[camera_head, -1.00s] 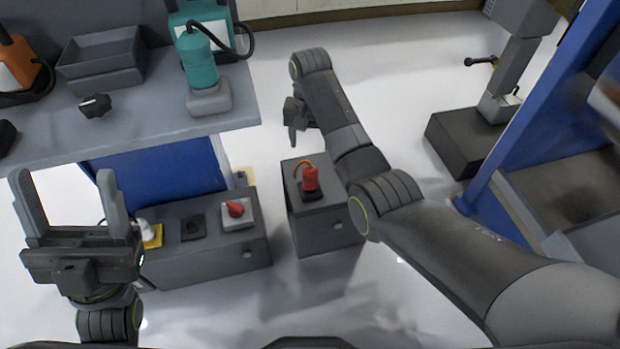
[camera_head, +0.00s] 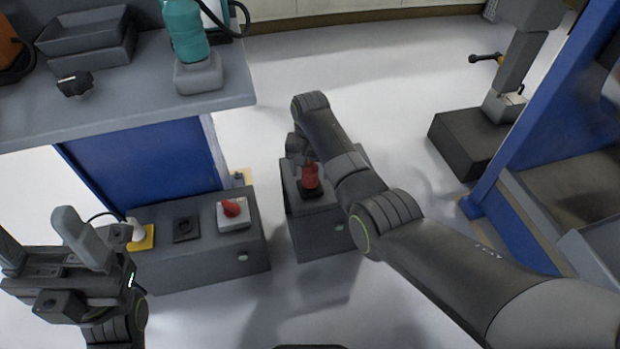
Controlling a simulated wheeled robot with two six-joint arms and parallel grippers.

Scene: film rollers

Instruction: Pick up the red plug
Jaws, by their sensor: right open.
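The red plug (camera_head: 310,178) stands upright on a black base (camera_head: 311,190) on top of a grey box (camera_head: 323,238) in the middle of the view. My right gripper (camera_head: 304,158) is open just behind and above the plug, its fingers at the plug's upper part. Its own arm partly hides it, so I cannot tell whether the fingers touch the plug. The cord at the plug's top is mostly hidden. My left gripper (camera_head: 42,232) is open and empty at the lower left, far from the plug.
A wider grey box (camera_head: 205,268) to the left carries a red rotary knob (camera_head: 231,207), a black socket (camera_head: 186,229) and a white plug (camera_head: 137,230) on a yellow plate. A shelf (camera_head: 130,115) with a teal bottle-like device (camera_head: 186,32) stands behind. A blue frame (camera_head: 540,110) stands at right.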

